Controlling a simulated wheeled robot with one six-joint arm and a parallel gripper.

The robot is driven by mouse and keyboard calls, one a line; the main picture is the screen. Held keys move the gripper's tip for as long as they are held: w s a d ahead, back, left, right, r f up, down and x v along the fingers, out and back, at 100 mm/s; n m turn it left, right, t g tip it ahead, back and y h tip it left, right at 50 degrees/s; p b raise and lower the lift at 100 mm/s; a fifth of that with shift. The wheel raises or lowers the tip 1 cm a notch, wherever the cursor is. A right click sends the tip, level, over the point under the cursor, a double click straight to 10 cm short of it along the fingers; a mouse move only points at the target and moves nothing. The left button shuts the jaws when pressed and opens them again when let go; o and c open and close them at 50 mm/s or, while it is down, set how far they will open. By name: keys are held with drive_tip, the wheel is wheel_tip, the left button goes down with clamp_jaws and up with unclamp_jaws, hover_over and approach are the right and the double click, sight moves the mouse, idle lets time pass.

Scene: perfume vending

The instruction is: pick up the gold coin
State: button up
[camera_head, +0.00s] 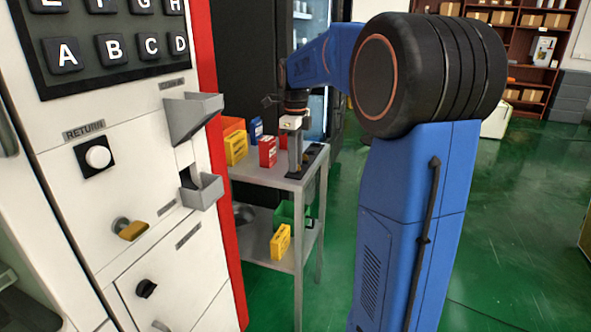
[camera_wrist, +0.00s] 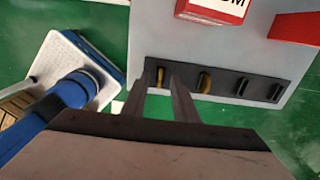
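Two gold coins stand on edge in a black slotted holder, seen in the wrist view: the left coin (camera_wrist: 160,77) and the right coin (camera_wrist: 205,82). The holder (camera_wrist: 240,84) has two more slots to the right that look dark and empty. My gripper (camera_wrist: 158,84) is open, its two fingers apart, with the left coin showing between their tips. I cannot tell whether either finger touches it. In the head view my gripper (camera_head: 295,158) points down over the holder (camera_head: 315,158) on the grey table; the coins cannot be made out there.
The grey table (camera_head: 270,176) carries red, yellow and blue boxes; a red box (camera_head: 268,151) stands just left of my gripper. A yellow box (camera_head: 281,241) is on the lower shelf. The white vending machine (camera_head: 90,190) stands at the left. Green floor is open at the right.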

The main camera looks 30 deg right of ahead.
drive_tip(key=shift+c, duration=0.4)
clamp_jaws()
drive_tip(key=shift+r, duration=0.15)
